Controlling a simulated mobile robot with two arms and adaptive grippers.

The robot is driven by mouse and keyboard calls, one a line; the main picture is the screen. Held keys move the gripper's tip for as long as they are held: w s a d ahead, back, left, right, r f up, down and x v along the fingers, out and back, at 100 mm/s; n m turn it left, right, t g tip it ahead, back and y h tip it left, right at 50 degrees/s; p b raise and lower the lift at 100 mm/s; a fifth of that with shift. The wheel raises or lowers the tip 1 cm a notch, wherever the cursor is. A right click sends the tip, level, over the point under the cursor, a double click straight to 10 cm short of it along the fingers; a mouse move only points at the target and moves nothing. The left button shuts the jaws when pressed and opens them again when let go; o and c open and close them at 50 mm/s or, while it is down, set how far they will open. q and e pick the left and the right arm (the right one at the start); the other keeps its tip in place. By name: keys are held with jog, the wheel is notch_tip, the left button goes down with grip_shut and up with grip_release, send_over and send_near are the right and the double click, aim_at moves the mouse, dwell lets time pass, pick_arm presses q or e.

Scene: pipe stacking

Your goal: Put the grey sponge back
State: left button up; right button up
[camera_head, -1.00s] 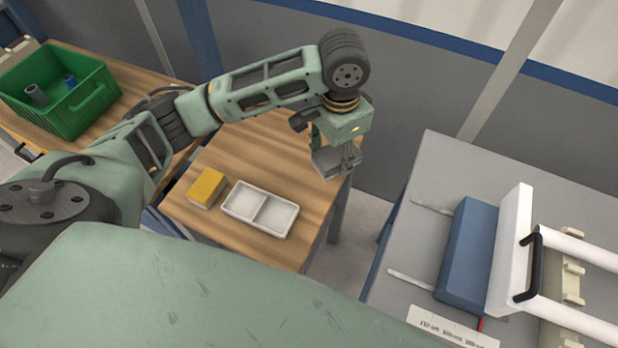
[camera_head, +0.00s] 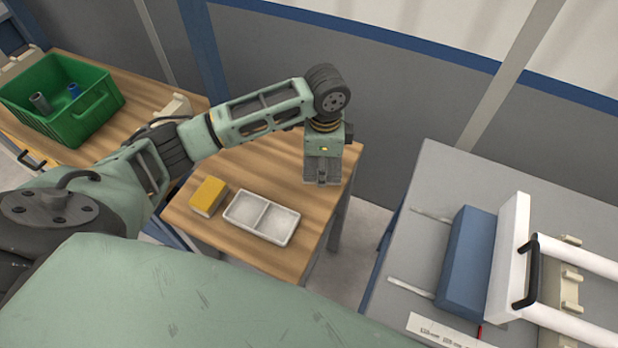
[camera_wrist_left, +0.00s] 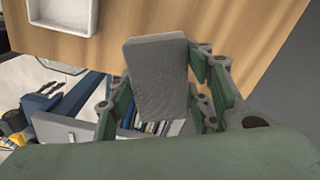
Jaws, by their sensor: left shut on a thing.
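The grey sponge (camera_wrist_left: 157,78) is a block held between the fingers of my left gripper (camera_wrist_left: 162,88) in the left wrist view. In the head view my left gripper (camera_head: 322,170) points down over the far right part of the wooden table (camera_head: 235,160). The sponge is hard to make out from the fingers there, and I cannot tell whether it touches the table. A white two-compartment tray (camera_head: 261,217) lies nearer on the table, both compartments empty. It also shows at the top left of the left wrist view (camera_wrist_left: 62,29). My right gripper is not in view.
A yellow sponge-like block (camera_head: 208,197) lies left of the tray. A green crate (camera_head: 85,118) with pipe pieces stands on the surface at the left. A grey table (camera_head: 440,185) at the right bears a blue block (camera_head: 467,262) and white pipes. The wood around the gripper is clear.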

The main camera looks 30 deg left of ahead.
aim_at(310, 167)
pick_arm(q)
jog(key=shift+s+a+f, duration=0.9)
jog(key=shift+s+a, duration=0.05)
jog(key=shift+a, duration=0.2)
notch_tip(310, 167, down, 4)
jog(key=shift+f+p, duration=0.1)
jog(key=shift+p, duration=0.5)
jog(key=o, duration=1)
jog(key=shift+f, duration=0.1)
